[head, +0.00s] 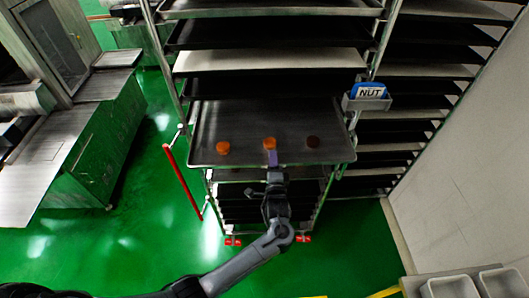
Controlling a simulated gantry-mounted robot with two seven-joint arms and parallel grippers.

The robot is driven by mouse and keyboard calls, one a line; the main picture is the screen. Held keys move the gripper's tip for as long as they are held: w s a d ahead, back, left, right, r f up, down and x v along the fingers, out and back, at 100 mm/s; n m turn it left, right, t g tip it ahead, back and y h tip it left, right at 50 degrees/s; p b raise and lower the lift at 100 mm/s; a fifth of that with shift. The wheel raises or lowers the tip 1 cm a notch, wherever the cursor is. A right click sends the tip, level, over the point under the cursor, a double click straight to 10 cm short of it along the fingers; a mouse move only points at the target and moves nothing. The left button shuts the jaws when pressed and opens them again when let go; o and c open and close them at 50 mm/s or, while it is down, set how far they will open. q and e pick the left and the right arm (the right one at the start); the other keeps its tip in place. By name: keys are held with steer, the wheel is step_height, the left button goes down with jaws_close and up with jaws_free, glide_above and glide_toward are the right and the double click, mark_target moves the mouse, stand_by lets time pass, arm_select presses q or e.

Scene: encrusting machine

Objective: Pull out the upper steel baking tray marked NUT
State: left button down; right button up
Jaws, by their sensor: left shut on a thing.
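A steel baking tray (210,133) juts out from the front of the rack, its front rim towards me. Three small round orange and brown pieces sit near its front edge. My left gripper (271,165) is at the middle of the front rim, shut on the tray there. The jaws are small and partly hidden by the wrist. A blue NUT sign (369,91) stands in a small grey holder at the right post of the rack, level with this tray. My right gripper is out of view.
The rack (161,62) holds several other trays above and below. A red bar (183,181) slants along its lower left side. Steel machines stand at the left, a second rack and a wall at the right. Green floor is open in front; pale bins (453,287) are at the bottom right.

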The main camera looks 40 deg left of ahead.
arm_select(q)
steer(key=shift+s+d, duration=0.1)
steer(key=shift+s, duration=0.05)
steer(key=c, duration=0.9)
jaws_free()
steer(key=shift+s+d, duration=0.35)
steer(key=shift+s, duration=0.05)
steer(key=b+v, duration=0.1)
steer(key=v, duration=0.8)
steer(key=shift+s+d, duration=0.25)
steer(key=shift+s, duration=0.05)
